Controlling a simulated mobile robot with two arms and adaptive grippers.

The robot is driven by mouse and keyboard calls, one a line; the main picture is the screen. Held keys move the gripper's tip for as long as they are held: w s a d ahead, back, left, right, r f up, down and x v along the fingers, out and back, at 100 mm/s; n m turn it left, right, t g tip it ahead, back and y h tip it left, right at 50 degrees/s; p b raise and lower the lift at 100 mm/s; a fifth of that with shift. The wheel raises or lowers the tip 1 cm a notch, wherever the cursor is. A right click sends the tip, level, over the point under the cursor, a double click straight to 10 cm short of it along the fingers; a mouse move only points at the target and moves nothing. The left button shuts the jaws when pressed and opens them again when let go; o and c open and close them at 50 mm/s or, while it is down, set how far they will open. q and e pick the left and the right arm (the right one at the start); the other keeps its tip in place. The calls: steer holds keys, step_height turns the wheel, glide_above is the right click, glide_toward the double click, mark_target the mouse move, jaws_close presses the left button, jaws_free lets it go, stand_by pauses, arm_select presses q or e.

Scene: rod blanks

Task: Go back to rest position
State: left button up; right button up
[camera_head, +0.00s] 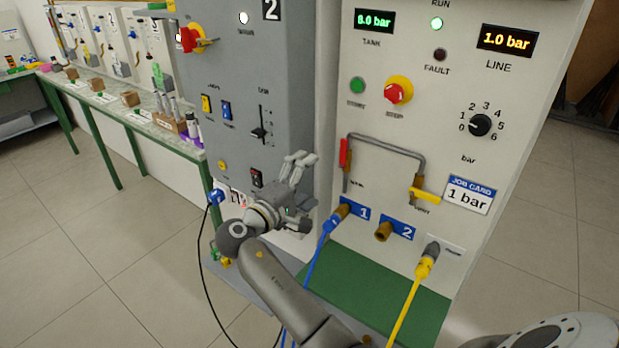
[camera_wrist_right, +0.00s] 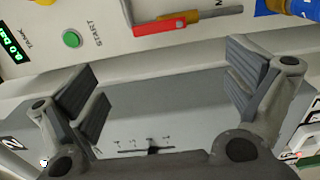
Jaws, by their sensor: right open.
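My right gripper (camera_head: 302,190) is in front of the grey panel (camera_head: 247,60), near the gap between it and the white panel (camera_head: 430,140). Its fingers are spread and nothing is between them. In the right wrist view the gripper (camera_wrist_right: 168,95) is also open and empty, with the grey panel's slider (camera_wrist_right: 150,151) behind and below the gap. My right arm reaches up from the bottom of the head view. My left gripper is not in view.
The white panel carries a red-handled valve (camera_head: 345,153), a yellow-handled valve (camera_head: 425,195), a blue hose (camera_head: 318,258) and a yellow hose (camera_head: 408,300). A green-legged bench (camera_head: 115,117) stands at left. The floor (camera_head: 60,230) at left is clear.

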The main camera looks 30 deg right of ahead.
steer(key=s+a+f+m+g+y, duration=0.1)
steer(key=s+f+y, duration=0.3)
steer(key=s+f, duration=0.45)
steer(key=s+f+y, duration=0.4)
steer(key=s+f, duration=0.1)
steer(key=f, duration=0.6)
steer(key=s+a+f+m+g+y, duration=0.15)
steer(key=s+a+y, duration=0.35)
steer(key=s, duration=0.5)
steer(key=s+a+f+g+y, duration=0.1)
steer(key=s+a+f+y, duration=0.25)
steer(key=s+a, duration=0.5)
step_height(320, 180, down, 26)
steer(key=s+d+g+b, duration=0.1)
steer(key=s+d+b, duration=0.1)
steer(key=s, duration=0.1)
steer(key=s+d+f+g, duration=0.1)
steer(key=s+d+f, duration=0.1)
steer(key=s+f, duration=1.4)
steer(key=shift+s+d+f+b, duration=0.3)
steer(key=shift+f+b, duration=0.15)
steer(key=shift+f, duration=0.5)
